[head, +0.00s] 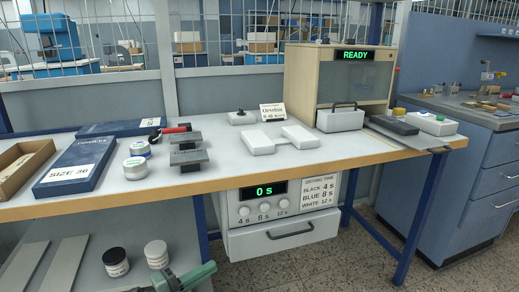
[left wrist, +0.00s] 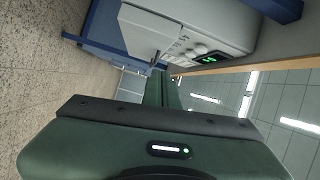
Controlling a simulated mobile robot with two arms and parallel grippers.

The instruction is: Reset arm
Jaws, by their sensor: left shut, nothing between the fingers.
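My left gripper (head: 178,278) is low at the bottom edge of the head view, in front of the workbench (head: 350,158) and below its top. It is shut and holds nothing. In the left wrist view my left gripper's green fingers (left wrist: 162,90) lie together and point toward the drying unit. My right gripper is in neither view.
The drying unit (head: 278,212) under the bench reads 0 s. Two jars (head: 157,254) stand on the lower shelf. Floor at right is clear.

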